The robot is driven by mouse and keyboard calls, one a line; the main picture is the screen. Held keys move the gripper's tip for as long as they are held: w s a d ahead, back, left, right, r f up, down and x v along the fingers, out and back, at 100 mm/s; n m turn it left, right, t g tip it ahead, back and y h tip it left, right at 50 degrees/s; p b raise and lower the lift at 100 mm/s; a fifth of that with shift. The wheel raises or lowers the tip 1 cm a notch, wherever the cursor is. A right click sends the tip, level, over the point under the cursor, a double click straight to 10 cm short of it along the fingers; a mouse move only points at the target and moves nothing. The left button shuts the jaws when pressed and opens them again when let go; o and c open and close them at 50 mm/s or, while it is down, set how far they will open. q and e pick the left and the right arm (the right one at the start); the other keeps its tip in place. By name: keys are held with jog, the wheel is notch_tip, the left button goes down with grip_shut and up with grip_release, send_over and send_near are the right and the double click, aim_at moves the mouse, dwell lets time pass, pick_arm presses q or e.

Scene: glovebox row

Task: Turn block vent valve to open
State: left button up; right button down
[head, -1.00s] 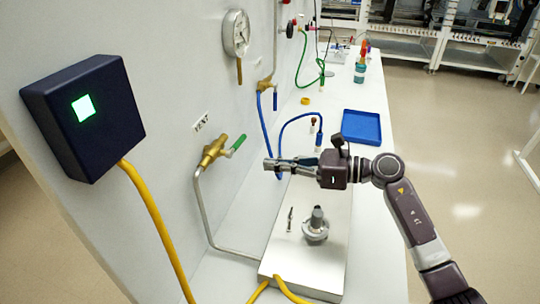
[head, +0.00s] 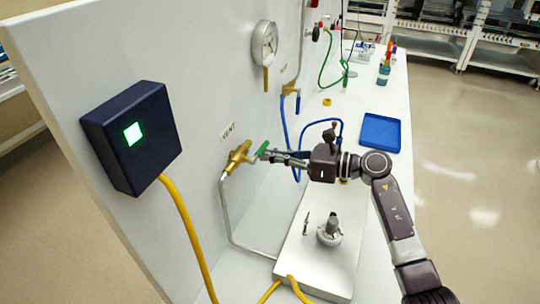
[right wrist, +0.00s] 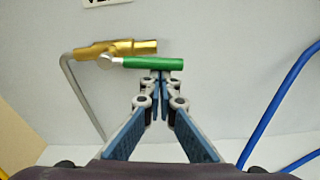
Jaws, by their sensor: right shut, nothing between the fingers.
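The vent valve (head: 238,157) is a brass body with a green lever handle, on the white panel under a "VENT" label (head: 228,132). The green handle (head: 262,149) sticks out from the panel to the right of the brass. In the right wrist view, the handle (right wrist: 153,63) lies level, just below the brass body (right wrist: 118,49). My right gripper (head: 270,156) is shut with nothing in it. Its fingertips (right wrist: 160,76) are right at the handle's lower edge in the wrist view; I cannot tell whether they touch it. My left gripper is not in view.
A dark box with a lit green square (head: 130,137) and a yellow hose (head: 190,235) is at left. A metal block (head: 318,258) with a grey fitting (head: 329,231) lies below my arm. A blue tray (head: 380,132) and blue hoses are farther back.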

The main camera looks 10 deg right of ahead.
jog(key=r+n+b, duration=0.1)
jog(key=b, duration=0.1)
jog(key=r+b, duration=0.1)
jog(key=b, duration=0.1)
jog(key=shift+w+d+r+n, duration=0.2)
jog(key=shift+d+n, duration=0.1)
jog(key=shift+n, duration=0.1)
notch_tip(320, 180, down, 6)
jog(key=b, duration=0.6)
jog(key=r+b+v, duration=0.1)
jog(key=b+v, duration=0.1)
jog(key=v, duration=0.7)
jog(key=shift+s, duration=0.15)
